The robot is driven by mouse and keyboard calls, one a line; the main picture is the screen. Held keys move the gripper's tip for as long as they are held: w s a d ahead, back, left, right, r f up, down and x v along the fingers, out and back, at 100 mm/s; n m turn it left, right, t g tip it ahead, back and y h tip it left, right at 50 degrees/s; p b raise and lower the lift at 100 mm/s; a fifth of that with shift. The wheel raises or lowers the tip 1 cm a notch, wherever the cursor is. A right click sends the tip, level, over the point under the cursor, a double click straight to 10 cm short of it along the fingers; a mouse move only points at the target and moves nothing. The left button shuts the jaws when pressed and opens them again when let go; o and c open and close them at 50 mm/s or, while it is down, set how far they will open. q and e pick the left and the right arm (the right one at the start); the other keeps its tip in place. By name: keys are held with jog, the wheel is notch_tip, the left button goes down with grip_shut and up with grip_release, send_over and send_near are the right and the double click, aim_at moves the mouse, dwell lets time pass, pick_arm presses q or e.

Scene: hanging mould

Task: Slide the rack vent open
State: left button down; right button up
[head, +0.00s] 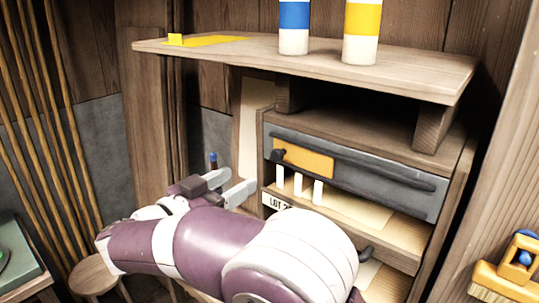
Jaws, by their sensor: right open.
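The rack (452,200) is a wooden cabinet right of centre with a grey front panel (395,192) across its upper part. An orange plate (312,162) sits at the panel's left, with a dark knob (278,155) at its left end and a long dark bar running right. I take this plate and knob to be the vent. My right gripper (241,181) is open and empty, its fingers pointing right, just left of and below the knob and apart from it. My right arm hides the rack's lower left. My left gripper is out of view.
A wooden shelf (405,75) overhangs the rack, holding a blue-banded bottle (294,22) and a yellow-banded one (361,30). Several white pegs (298,185) and a "LOT" label (276,202) are below the panel.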

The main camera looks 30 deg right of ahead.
aim_at(275, 157)
jog(key=p+x, duration=0.2)
jog(key=x, duration=0.8)
jog(key=shift+w+d, duration=0.1)
jog(key=shift+w, duration=0.2)
jog(key=shift+w+d, duration=0.1)
jog(key=shift+d, duration=0.25)
jog(key=shift+w+d+f, duration=0.1)
jog(key=shift+w+d, duration=0.15)
grip_shut()
